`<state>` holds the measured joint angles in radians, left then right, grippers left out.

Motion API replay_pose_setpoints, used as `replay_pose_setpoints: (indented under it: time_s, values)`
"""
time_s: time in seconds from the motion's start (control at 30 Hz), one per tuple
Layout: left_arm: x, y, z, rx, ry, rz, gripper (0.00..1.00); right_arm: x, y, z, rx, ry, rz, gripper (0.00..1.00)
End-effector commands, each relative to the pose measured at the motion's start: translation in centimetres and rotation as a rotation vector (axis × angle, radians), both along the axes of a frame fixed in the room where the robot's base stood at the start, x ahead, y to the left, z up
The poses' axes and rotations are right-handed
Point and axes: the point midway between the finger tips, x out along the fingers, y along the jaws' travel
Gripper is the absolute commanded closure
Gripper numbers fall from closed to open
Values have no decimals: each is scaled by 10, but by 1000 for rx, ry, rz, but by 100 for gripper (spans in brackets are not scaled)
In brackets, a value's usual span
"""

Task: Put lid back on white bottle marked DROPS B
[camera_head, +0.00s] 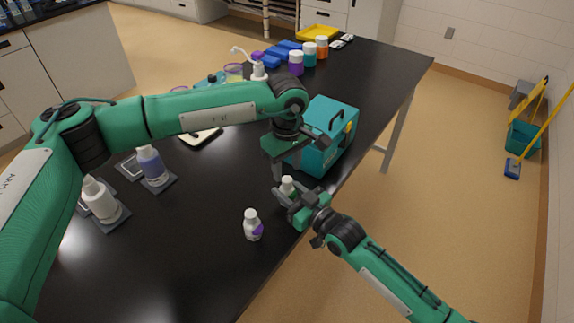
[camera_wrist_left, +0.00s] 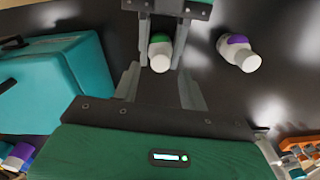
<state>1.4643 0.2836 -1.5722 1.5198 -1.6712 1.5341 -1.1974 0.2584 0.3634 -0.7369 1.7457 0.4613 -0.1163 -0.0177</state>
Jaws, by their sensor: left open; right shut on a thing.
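A small white bottle with a green label band and a white top (camera_head: 288,183) stands near the table's right edge, also in the left wrist view (camera_wrist_left: 160,52). My right gripper (camera_head: 291,194) is shut around its body. My left gripper (camera_head: 285,167) is open and empty just above it; in the left wrist view its fingers (camera_wrist_left: 160,80) lie either side of the white top. A second white bottle with a purple label and white cap (camera_head: 252,225) stands apart nearby, also in the left wrist view (camera_wrist_left: 238,52). No label text is readable.
A teal case (camera_head: 325,140) with a handle stands close behind the grippers. A white pump bottle (camera_head: 101,200) and a purple-filled bottle (camera_head: 151,165) stand on dark mats at left. Colored jars (camera_head: 296,63) are at the back.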

Motion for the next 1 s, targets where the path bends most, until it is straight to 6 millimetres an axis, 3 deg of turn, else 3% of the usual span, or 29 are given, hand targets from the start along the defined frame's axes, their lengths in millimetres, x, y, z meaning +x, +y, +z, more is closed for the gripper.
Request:
replay_pose_setpoints:
  time_s: [0.27, 0.8, 1.0]
  values:
    - [0, 0, 6, 0, 0, 221, 57, 0, 0, 0, -1, 1, 0, 100]
    - [0, 0, 27, 0, 0, 1087, 57, 0, 0, 0, 0, 0, 0, 100]
    - [0, 0, 33, 0, 0, 1314, 57, 0, 0, 0, 0, 0, 0, 100]
